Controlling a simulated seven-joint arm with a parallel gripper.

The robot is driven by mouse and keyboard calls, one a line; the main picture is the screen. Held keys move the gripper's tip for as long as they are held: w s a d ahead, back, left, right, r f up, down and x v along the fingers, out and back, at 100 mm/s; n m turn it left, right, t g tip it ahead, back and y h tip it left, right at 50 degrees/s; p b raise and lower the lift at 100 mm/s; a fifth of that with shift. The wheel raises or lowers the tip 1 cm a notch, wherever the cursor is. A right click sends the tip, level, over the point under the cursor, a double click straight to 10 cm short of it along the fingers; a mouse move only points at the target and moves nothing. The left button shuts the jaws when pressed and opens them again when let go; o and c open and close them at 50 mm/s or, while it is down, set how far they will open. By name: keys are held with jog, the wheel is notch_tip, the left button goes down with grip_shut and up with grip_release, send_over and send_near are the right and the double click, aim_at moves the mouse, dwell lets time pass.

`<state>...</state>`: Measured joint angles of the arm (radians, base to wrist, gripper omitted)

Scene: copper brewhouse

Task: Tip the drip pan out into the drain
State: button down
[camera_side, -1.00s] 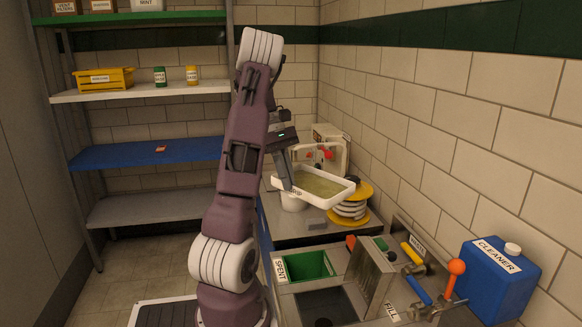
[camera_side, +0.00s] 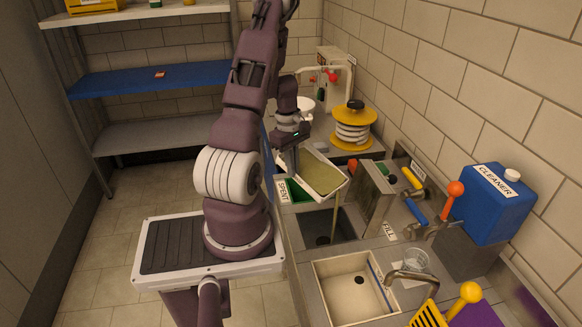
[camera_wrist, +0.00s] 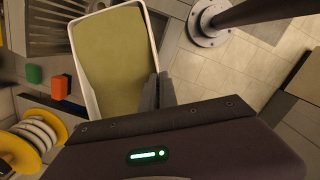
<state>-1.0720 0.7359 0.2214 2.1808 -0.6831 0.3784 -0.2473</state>
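The drip pan (camera_side: 320,176) is a white, shallow rectangular tray holding olive-green liquid. My gripper (camera_side: 292,165) is shut on its near-left wall and holds it tilted above the sink. A thin stream of liquid falls from the pan's lower right end into the dark sunken basin (camera_side: 312,223), where a round drain hole (camera_side: 322,240) shows. In the wrist view the pan (camera_wrist: 112,60) still has liquid across its floor, and my gripper fingers (camera_wrist: 158,90) are at its side wall.
A grey upright panel (camera_side: 373,198) stands close on the right. Coloured levers (camera_side: 411,178), a blue cleaner jug (camera_side: 496,203) and a white-lined sink (camera_side: 355,290) are nearby.

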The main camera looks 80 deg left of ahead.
jog(key=shift+d+r, duration=0.15)
jog(key=shift+r, duration=0.05)
jog(key=g+y, duration=0.1)
jog(key=w+d+r+y, duration=0.1)
jog(key=shift+r+g+y, duration=0.3)
jog(key=shift+g+y, duration=0.1)
jog(key=d+g+y, duration=0.1)
jog(key=w+d+r+g+y, duration=0.1)
jog(key=y, duration=0.1)
jog(key=shift+w+r, duration=0.2)
jog(key=shift+r, duration=0.1)
jog(key=w+d+f+g+y, duration=0.1)
jog(key=w+d+g+y, duration=0.4)
jog(key=d+y, duration=0.3)
jog(key=shift+w+d+f+g+y, duration=0.2)
jog(key=shift+d+f+g+y, duration=0.15)
jog(key=shift+g+y, duration=0.6)
jog(key=shift+r, duration=0.1)
dwell(0.6)
